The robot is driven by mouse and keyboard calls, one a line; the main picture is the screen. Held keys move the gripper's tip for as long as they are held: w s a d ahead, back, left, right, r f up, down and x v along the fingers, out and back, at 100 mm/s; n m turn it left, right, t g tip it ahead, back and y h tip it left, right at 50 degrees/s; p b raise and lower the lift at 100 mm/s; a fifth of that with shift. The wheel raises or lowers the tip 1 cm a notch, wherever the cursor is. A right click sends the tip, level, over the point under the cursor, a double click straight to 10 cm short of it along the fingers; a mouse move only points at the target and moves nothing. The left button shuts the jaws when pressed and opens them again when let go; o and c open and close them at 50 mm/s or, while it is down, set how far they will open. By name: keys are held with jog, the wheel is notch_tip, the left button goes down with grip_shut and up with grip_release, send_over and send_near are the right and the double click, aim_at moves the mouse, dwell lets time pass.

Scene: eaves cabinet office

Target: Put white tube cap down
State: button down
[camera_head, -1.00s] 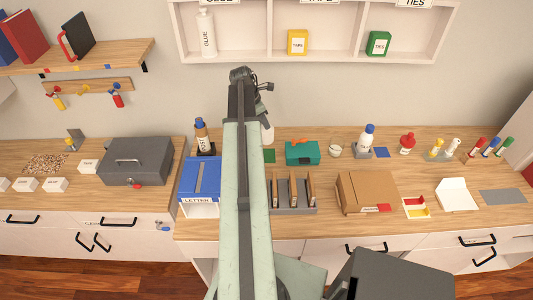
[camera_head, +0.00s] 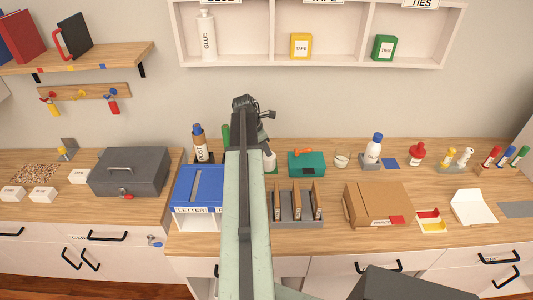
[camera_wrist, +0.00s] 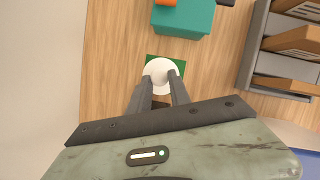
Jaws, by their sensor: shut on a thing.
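The white tube cap (camera_wrist: 160,68) shows as a pale round shape between my fingertips in the wrist view. My gripper (camera_wrist: 161,84) is shut on it. A green square (camera_wrist: 179,66) on the worktop lies under the cap, with its edges showing around it. In the head view the white piece (camera_head: 269,160) shows just right of my arm, low over the green square (camera_head: 272,171). My arm hides my fingers there. I cannot tell whether the cap touches the square.
A teal box (camera_head: 307,164) with an orange item stands right of the green square. A grey rack (camera_head: 298,222) with brown dividers is in front. Bare wood (camera_head: 345,178) lies to the right.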

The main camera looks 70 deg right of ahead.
jog(key=shift+f, duration=0.1)
jog(key=c, duration=1.2)
grip_release()
jog(key=p+v, duration=1.1)
jog(key=v, duration=0.1)
jog(key=shift+r, duration=0.25)
